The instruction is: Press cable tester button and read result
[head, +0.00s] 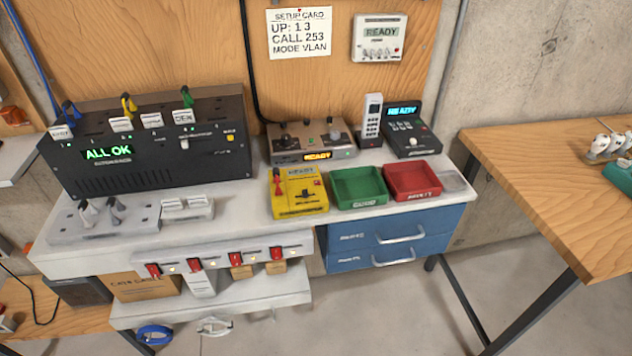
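A yellow device (298,195), which looks like the cable tester, sits on the white bench (235,215) left of the green tray. It has a small display at its top, too small to read surely, a red plug-like part on its left, and small dark and red controls on its face. Which of these is its button I cannot tell. Neither of my grippers shows in the head view, and nothing of mine touches the yellow device.
A black panel (150,150) reading "ALL OK" stands at the left. A brown box (310,141) reading "READY", a handset (370,118) and a dark phone-like unit (410,135) stand behind. Green (359,201) and red (413,194) trays are at right. A wooden table (540,185) stands farther right.

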